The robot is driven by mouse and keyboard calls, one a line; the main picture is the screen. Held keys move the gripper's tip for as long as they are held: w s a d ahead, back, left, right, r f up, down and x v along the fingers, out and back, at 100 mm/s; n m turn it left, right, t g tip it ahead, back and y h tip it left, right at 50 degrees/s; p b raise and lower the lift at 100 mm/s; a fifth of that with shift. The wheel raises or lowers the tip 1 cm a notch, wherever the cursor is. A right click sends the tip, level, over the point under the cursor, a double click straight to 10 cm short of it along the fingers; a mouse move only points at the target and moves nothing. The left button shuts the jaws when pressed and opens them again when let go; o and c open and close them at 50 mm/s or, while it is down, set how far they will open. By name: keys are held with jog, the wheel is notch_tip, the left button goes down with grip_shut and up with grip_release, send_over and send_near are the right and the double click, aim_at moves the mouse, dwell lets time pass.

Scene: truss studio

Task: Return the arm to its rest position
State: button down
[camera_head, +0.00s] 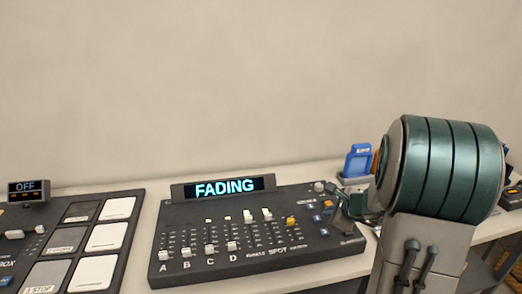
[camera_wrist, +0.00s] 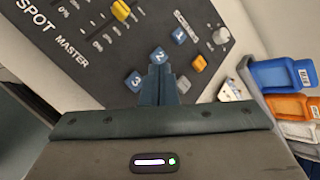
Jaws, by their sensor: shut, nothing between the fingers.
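My arm (camera_head: 440,170) stands at the right of the head view, green and grey, and hides part of what lies behind it. My gripper (camera_wrist: 160,70) shows in the wrist view with its dark fingers together and nothing between them. In the head view its end (camera_head: 346,218) is partly hidden, at the right end of the lighting console (camera_head: 190,215). In the wrist view the fingertips overlap the button marked 2 (camera_wrist: 159,54); I cannot tell whether they touch it. The console's display (camera_head: 224,187) reads FADING.
Blue and orange items (camera_wrist: 283,74) stand right of the console. A dark pad panel (camera_head: 72,241) and a small OFF display (camera_head: 28,187) are at left. A wall stands behind.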

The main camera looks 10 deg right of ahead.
jog(key=s+a+r+n+g+y, duration=0.1)
jog(key=s+a+r+n+g, duration=0.2)
jog(key=a+n, duration=0.35)
jog(key=s+a+r+n+y, duration=0.1)
jog(key=s+a+r+n, duration=0.2)
jog(key=s+a+n, duration=0.4)
jog(key=s+a+r+n+g+h, duration=0.2)
jog(key=s+n+h, duration=0.2)
jog(key=s+n, duration=0.6)
jog(key=s, duration=0.4)
jog(key=shift+s+a+n+g, duration=0.2)
jog(key=shift+s+n+g, duration=0.15)
jog(key=shift+g, duration=0.05)
dwell(1.3)
